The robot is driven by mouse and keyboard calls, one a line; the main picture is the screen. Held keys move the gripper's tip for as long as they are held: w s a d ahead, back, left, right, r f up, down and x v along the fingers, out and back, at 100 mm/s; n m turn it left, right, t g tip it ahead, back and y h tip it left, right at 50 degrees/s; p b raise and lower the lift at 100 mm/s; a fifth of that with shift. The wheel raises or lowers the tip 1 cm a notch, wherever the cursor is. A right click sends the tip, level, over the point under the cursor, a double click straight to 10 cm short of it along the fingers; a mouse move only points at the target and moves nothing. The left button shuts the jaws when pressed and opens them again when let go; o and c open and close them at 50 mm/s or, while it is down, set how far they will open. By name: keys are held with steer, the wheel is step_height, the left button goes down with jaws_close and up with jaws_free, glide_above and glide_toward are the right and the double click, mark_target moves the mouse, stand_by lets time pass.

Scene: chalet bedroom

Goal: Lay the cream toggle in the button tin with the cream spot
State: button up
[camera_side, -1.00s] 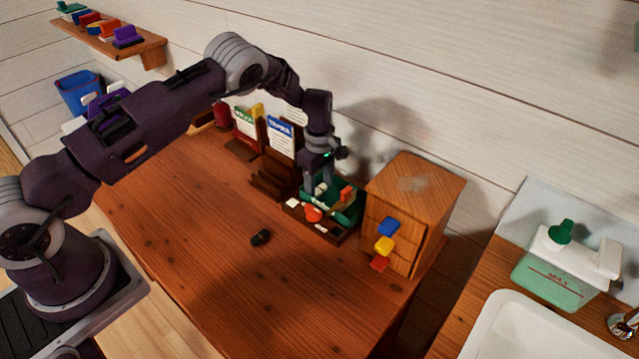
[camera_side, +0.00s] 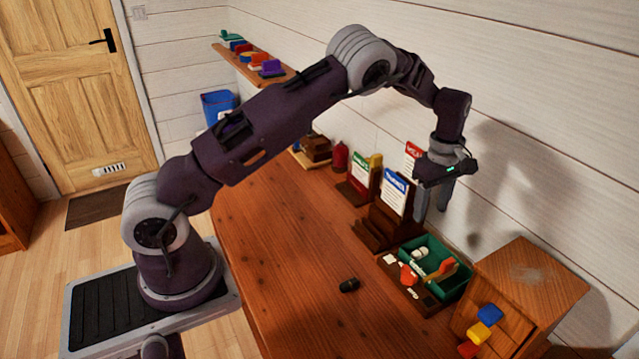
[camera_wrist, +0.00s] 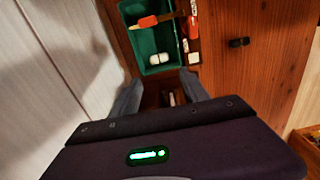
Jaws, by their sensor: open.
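A green open box (camera_side: 462,284) stands on the desk, apparently the button tin; I cannot make out its compartments. The cream toggle (camera_side: 420,252) lies inside it, towards the left in the side view. It also shows in the wrist view (camera_wrist: 158,59), near the box end closest to my gripper. A brown strip along the box carries a cream-white square spot (camera_wrist: 193,58) beside the toggle's end, and red and white marks further along. My gripper (camera_side: 432,214) is open and empty, raised above the desk, apart from the toggle and box. Its fingers also show in the wrist view (camera_wrist: 160,80).
A red-orange piece (camera_wrist: 147,21) lies in the box's far end. A dark toggle-like piece (camera_side: 349,285) lies on the open desk. A dark wooden card holder (camera_side: 375,235) stands beside the box; a wooden drawer cabinet (camera_side: 535,275) stands on the other side.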

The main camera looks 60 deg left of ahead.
steer(key=s+d+r+m+t+h, duration=0.1)
steer(key=s+r+m, duration=0.3)
steer(key=s+r, duration=0.55)
steer(key=s+d+r+m+t, duration=0.15)
steer(key=s+r+m, duration=0.35)
steer(key=r, duration=0.8)
steer(key=s+m+t+y, duration=0.1)
steer(key=s+m+t, duration=0.2)
steer(key=s, duration=2)
steer(key=m, duration=0.5)
steer(key=shift+d+f+m, duration=0.15)
steer(key=shift+f+m, duration=0.1)
steer(key=shift+m, duration=0.05)
